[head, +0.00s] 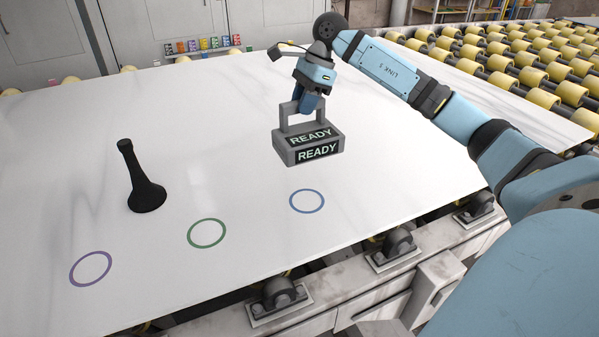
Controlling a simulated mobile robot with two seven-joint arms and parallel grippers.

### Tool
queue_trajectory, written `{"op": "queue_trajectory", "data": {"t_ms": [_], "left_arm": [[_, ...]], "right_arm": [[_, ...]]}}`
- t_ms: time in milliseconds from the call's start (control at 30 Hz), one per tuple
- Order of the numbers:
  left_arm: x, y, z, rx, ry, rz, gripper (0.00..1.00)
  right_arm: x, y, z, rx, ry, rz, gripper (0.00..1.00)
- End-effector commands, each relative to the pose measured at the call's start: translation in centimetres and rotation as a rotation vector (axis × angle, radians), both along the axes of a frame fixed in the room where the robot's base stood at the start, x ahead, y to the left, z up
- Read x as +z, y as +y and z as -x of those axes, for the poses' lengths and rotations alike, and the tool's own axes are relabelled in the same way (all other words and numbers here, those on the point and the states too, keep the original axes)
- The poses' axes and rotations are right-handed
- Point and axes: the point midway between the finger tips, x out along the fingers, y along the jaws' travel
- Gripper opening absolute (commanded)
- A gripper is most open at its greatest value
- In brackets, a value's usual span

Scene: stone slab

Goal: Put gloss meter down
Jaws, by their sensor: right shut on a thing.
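The gloss meter (308,147) is a grey box with a top handle and two dark panels reading READY in green. My right gripper (308,103) is shut on its handle. The meter looks held above the white stone slab (400,160), behind the blue ring; its exact height is hard to tell. A blue ring (307,201), a green ring (206,233) and a purple ring (90,269) are marked on the slab. All three rings are empty. My left gripper is not in view.
A black flared object (143,180) stands upright on the slab at the left. Small coloured blocks (203,44) line the far edge. Yellow rollers (500,60) lie beyond the slab at the back right. Metal roller brackets (278,294) run along the near edge.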

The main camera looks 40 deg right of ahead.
Motion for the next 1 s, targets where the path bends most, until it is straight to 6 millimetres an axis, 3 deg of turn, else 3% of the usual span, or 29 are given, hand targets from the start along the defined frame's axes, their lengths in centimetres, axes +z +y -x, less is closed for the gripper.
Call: {"op": "queue_trajectory", "data": {"t_ms": [100, 400, 733, 1000], "left_arm": [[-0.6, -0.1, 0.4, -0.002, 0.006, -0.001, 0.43], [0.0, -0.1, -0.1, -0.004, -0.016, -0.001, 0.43], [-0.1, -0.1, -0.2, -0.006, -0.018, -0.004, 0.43], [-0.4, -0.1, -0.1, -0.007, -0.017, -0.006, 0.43]], "right_arm": [[-3.5, 0.0, 0.1, -0.002, 0.004, 0.000, 0.00], [-10.6, 0.0, 0.0, -0.001, 0.002, -0.002, 0.00], [-13.4, 0.0, 0.0, 0.000, -0.001, -0.001, 0.00], [-16.8, 0.0, 0.0, 0.000, -0.001, -0.002, 0.00]]}}
